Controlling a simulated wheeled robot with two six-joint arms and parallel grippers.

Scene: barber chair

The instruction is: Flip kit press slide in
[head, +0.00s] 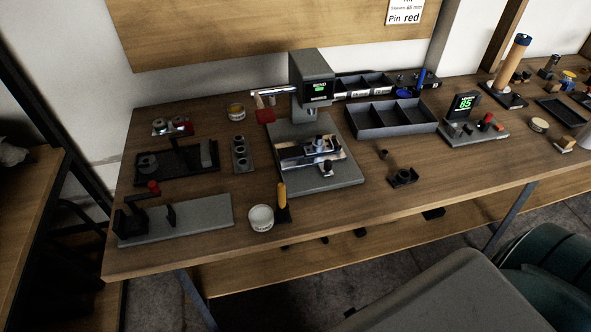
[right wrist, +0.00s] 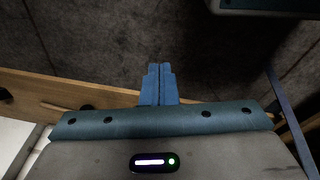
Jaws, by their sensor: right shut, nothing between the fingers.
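The grey press (head: 312,72) stands on the wooden bench, with a green lit display and a lever with a red knob at its left. On its grey base plate (head: 350,178) lies a shiny metal slide (head: 296,162) carrying small dark and silver parts. The slide sits under the press head; I cannot tell how far in it is. My right gripper (right wrist: 158,68) is shut and empty in the right wrist view, over the dark floor, away from the press. My left gripper is not in view.
A grey divided tray (head: 390,130) stands right of the press. A small stand with a green display (head: 465,105) is further right. A black tray (head: 178,178) and a grey plate fixture (head: 190,222) are at the left. A white round tin (head: 261,217) is near the front edge.

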